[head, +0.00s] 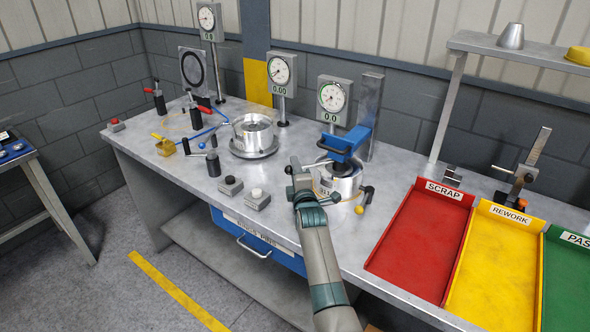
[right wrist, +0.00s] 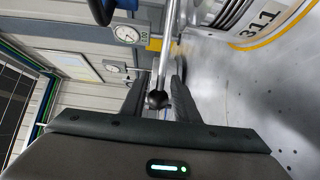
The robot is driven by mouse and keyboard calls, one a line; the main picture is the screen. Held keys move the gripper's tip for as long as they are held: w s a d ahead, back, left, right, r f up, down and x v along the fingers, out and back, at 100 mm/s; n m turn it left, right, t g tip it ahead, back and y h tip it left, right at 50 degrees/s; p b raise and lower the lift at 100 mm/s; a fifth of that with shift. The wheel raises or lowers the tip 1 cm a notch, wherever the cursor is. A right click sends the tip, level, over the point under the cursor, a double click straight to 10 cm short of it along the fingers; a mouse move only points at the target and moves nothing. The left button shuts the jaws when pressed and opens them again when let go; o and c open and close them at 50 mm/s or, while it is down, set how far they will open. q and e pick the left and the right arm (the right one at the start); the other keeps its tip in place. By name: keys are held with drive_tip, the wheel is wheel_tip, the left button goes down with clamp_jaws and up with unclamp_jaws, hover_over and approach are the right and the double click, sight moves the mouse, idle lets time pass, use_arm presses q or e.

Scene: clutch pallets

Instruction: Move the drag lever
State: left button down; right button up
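The drag lever, a thin metal rod (right wrist: 168,40) with a black ball knob (right wrist: 157,99), shows in the right wrist view. My right gripper (right wrist: 160,92) has its two dark fingers close on either side of the knob, with little or no gap. In the head view my right gripper (head: 299,170) is at the left side of the round metal clutch drum (head: 345,184), under a blue press head (head: 346,143). The lever's end is mostly hidden there by the gripper. The drum's number 311 (right wrist: 263,21) shows in the wrist view. My left gripper is out of view.
A red scrap tray (head: 420,240) and a yellow rework tray (head: 497,265) lie right of my arm. Gauges (head: 334,97) stand behind. A short black-knobbed lever (head: 367,192) stands right of the drum.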

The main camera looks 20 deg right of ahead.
drive_tip(key=shift+c, duration=0.7)
clamp_jaws()
